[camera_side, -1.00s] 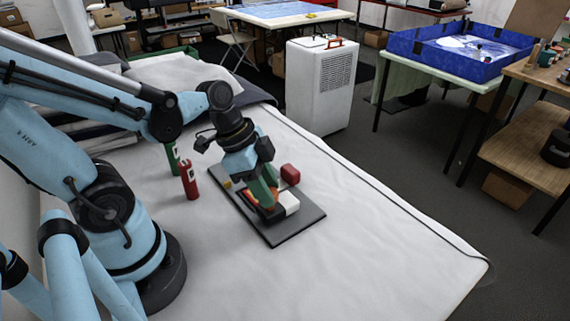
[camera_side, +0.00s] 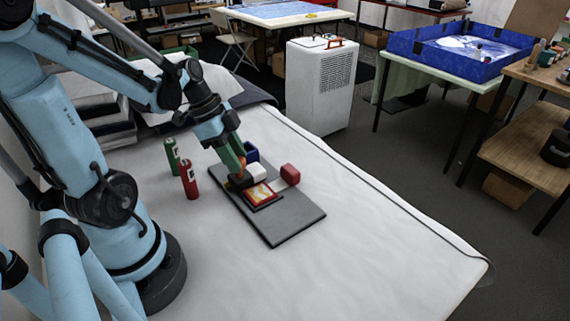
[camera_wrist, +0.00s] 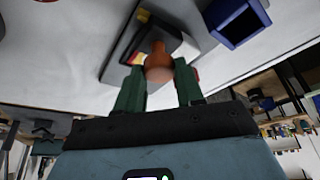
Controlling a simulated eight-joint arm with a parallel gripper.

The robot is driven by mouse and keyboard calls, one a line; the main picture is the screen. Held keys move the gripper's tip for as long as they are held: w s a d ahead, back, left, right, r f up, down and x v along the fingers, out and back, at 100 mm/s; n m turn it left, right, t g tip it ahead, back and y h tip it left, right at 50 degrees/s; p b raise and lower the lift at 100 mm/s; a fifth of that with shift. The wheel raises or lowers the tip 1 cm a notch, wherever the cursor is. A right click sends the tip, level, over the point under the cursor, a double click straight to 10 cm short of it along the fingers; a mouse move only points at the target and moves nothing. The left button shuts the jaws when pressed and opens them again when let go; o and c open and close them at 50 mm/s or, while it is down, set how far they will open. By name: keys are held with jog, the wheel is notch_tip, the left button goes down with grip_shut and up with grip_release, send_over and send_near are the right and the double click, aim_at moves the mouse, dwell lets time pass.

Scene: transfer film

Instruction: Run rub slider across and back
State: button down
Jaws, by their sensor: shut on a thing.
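The rub slider (camera_side: 256,173) is a white and dark block, with a rounded orange knob (camera_wrist: 159,66) seen in the wrist view. My gripper (camera_side: 240,178) has green fingers, shut on the knob from both sides. The slider is at the back-left part of a flat dark board (camera_side: 290,224). A small picture panel with a red and yellow design (camera_side: 260,194) lies uncovered on the board just in front of the slider. My fingers hide part of the slider in the side view.
A red block (camera_side: 290,174) is at the board's right edge. A dark blue open box (camera_side: 251,152) stands behind the slider and also shows in the wrist view (camera_wrist: 238,22). Red (camera_side: 189,181) and green (camera_side: 172,156) bottles stand left of the board. The white table's front right is clear.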

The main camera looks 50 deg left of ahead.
jog(key=shift+a, duration=0.35)
jog(key=c, duration=0.7)
grip_release()
jog(key=shift+c, duration=0.2)
jog(key=shift+r, duration=0.1)
jog(key=v, duration=1.2)
jog(key=n+y, duration=0.2)
jog(key=n, duration=0.2)
send_over(244, 180)
notch_tip(244, 180, down, 3)
jog(key=w+d+f+n+t+y, duration=0.1)
jog(key=w+d+n+t, duration=0.2)
jog(key=d, duration=0.5)
jog(key=shift+f+n+t, duration=0.3)
jog(key=shift+n+t, duration=0.2)
jog(key=shift+n, duration=0.4)
